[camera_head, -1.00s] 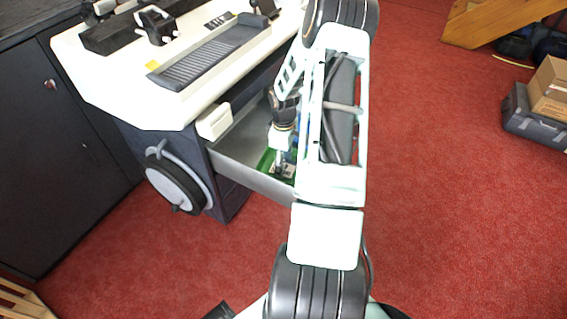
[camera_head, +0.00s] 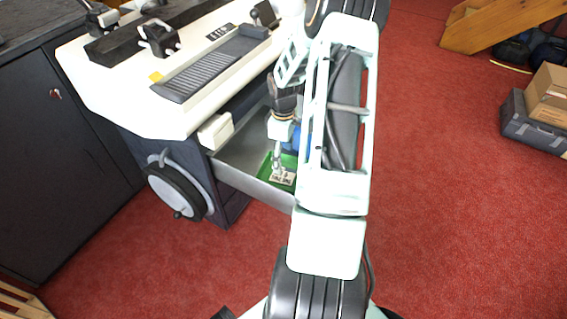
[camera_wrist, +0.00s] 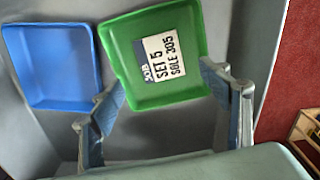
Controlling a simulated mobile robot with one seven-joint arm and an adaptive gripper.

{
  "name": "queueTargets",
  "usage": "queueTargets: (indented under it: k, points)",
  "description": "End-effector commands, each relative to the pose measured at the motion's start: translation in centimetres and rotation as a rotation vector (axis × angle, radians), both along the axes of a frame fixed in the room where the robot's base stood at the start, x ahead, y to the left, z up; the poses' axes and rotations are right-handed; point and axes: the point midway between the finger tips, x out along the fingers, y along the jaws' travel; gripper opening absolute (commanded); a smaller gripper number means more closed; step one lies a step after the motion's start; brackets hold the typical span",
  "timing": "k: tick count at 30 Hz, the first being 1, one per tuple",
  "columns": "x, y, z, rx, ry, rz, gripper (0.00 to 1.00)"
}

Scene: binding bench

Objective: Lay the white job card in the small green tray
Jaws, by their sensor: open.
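The white job card (camera_wrist: 165,57), with a dark blue strip and black print, lies in the small green tray (camera_wrist: 125,75) in the wrist view. It lies tilted on the tray floor, right of its middle. In the head view the card (camera_head: 283,177) shows as a small pale patch in the green tray (camera_head: 265,170), inside the open drawer. My gripper (camera_wrist: 160,84) is open, its fingers apart on either side of the tray's near part, with nothing between them. In the head view my gripper (camera_head: 277,166) is just above the tray; my arm partly hides it.
A blue tray (camera_wrist: 55,65) sits left of the green one in the grey drawer (camera_head: 245,180). The drawer's metal walls stand close around. The white bench top (camera_head: 110,95) is above and to the left.

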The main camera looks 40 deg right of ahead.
Motion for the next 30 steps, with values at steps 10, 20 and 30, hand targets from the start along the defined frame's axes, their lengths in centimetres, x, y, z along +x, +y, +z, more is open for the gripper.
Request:
queueTargets:
  k: [10,20,30]
  points:
    - [-0.1,-0.1,4.5,0.0,0.0,-0.001,0.7]
    - [-0.1,0.0,4.6,0.001,0.001,-0.001,0.7]
    - [0.5,0.0,5.3,-0.017,-0.005,-0.001,0.7]
